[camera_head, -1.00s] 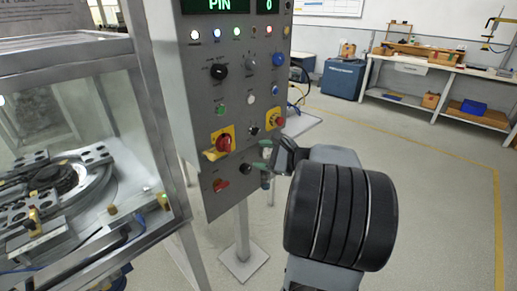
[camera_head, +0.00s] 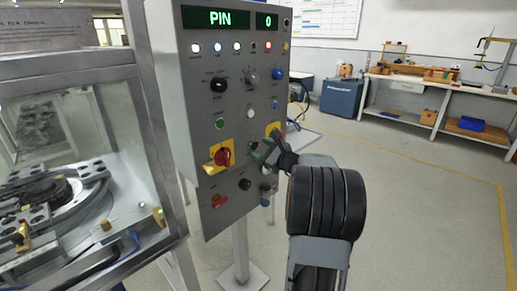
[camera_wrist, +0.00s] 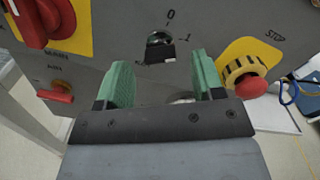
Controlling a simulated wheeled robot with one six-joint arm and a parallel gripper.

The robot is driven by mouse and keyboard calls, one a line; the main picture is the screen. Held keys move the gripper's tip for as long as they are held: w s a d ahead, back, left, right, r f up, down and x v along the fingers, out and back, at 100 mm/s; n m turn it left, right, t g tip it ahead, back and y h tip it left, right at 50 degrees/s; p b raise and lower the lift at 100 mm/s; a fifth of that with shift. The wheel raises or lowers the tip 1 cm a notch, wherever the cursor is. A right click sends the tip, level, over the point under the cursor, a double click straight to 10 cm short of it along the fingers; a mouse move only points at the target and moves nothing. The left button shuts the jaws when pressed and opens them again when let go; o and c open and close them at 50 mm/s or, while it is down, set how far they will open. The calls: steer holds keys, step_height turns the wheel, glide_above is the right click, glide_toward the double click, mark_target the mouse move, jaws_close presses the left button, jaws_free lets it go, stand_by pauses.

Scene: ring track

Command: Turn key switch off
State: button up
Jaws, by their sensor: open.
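The key switch (camera_wrist: 160,40) is on the grey control panel in the wrist view, below a "0" mark and left of a "1" mark. A dark key-like part (camera_wrist: 160,54) juts from it; its exact angle is hard to tell. My gripper (camera_wrist: 163,76) is open, its two green fingers apart on either side below the key switch, with nothing between them. In the head view my gripper (camera_head: 264,150) is at the panel's lower right, covering much of the key switch area.
A red emergency stop (camera_wrist: 251,85) on a yellow base is close right of my fingers. A red rotary switch on a yellow plate (camera_head: 214,157) is left, with a smaller red switch (camera_head: 219,200) below. A glass-walled machine (camera_head: 70,120) stands left. Floor at right is clear.

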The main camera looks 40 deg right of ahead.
steer(key=shift+w+a, duration=0.15)
steer(key=shift+w, duration=0.8)
steer(key=c, duration=0.9)
